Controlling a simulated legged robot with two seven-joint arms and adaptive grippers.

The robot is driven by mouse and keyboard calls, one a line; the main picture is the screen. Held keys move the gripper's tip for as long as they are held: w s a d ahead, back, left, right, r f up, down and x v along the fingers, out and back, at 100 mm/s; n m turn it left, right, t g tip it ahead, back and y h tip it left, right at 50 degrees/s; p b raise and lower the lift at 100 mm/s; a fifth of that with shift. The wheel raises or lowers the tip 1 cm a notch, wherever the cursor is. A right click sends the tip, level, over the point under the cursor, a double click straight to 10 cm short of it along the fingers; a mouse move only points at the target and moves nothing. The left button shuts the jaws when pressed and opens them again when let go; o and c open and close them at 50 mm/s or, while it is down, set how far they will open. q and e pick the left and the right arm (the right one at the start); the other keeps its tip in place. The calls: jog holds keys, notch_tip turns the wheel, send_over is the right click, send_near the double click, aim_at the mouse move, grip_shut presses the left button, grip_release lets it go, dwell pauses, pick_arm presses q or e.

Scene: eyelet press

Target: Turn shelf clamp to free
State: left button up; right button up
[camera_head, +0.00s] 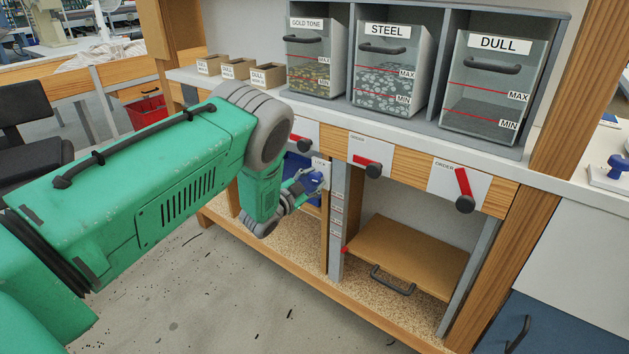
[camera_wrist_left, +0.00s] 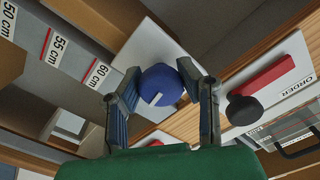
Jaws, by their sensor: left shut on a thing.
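The shelf clamp is a round blue knob (camera_head: 313,182) on a white plate below the counter, left of the metal post. It also shows in the left wrist view (camera_wrist_left: 161,88), with a white pointer line running toward the lower left of that picture. My left gripper (camera_head: 299,190) is shut on the knob, one finger on each side, as the left wrist view shows. The plate's lettering is mostly hidden or too small to read. The wooden shelf (camera_head: 415,252) with a dark handle sits in the bay right of the post. My right gripper is in neither view.
The grey post (camera_head: 337,220) carries height labels. Red-and-black order levers (camera_head: 465,190) line the counter front close to the knob. Bins labelled gold tone, steel (camera_head: 390,85) and dull stand above, with small cardboard boxes (camera_head: 237,69) to their left. Floor in front is clear.

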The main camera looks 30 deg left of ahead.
pick_arm(q)
jog(key=shift+m, duration=0.8)
jog(key=o, duration=1.2)
jog(key=shift+s+d+r, duration=0.1)
jog(key=shift+s, duration=0.05)
